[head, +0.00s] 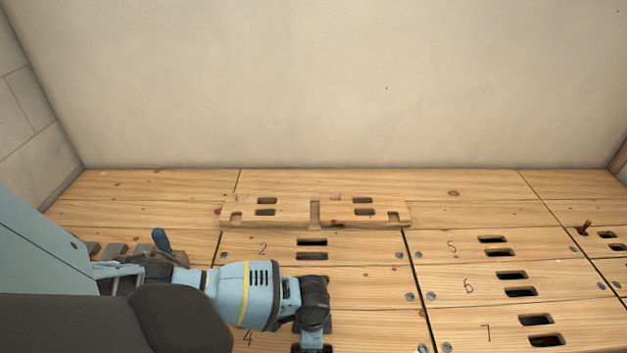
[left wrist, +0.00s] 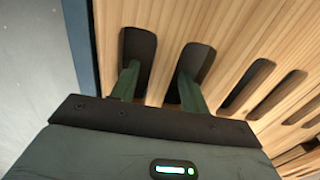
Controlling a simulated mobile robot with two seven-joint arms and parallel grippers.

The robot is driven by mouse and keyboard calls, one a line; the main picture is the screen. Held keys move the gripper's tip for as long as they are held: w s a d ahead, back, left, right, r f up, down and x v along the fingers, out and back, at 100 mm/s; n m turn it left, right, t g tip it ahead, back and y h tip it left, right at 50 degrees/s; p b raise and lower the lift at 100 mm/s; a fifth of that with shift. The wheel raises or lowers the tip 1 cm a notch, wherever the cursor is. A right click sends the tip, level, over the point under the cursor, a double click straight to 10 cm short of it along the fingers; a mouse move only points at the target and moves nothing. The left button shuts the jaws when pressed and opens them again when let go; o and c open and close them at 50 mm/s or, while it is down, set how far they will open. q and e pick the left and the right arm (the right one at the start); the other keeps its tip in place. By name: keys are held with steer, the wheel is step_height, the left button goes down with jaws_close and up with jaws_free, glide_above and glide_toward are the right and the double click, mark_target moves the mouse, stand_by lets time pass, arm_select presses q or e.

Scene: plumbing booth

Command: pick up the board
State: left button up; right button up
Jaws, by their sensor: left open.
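Wooden floor boards with paired slots lie side by side, with numbers marked on some. The board marked 4 (head: 248,338) is at the bottom of the head view, partly hidden by my left arm. My left gripper (head: 312,347) points down at dark slots beside that number, and its tips are hard to see there. In the left wrist view the open gripper's two green fingers (left wrist: 160,84) stand apart, each at its own dark slot in a wooden board. The tips appear to reach into the slots; how deep I cannot tell. My right gripper is out of view.
A notched, slotted wooden piece (head: 290,213) lies across the boards near the back wall (head: 330,80). The board marked 2 (head: 263,248) is in front of it. Boards 5, 6 and 7 (head: 487,333) lie to the right. A blue-handled tool (head: 161,240) and grey blocks are at left.

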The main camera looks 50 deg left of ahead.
arm_select(q)
steer(key=shift+r, duration=0.1)
steer(key=shift+c, duration=0.4)
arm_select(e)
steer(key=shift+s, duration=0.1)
arm_select(q)
jaws_close()
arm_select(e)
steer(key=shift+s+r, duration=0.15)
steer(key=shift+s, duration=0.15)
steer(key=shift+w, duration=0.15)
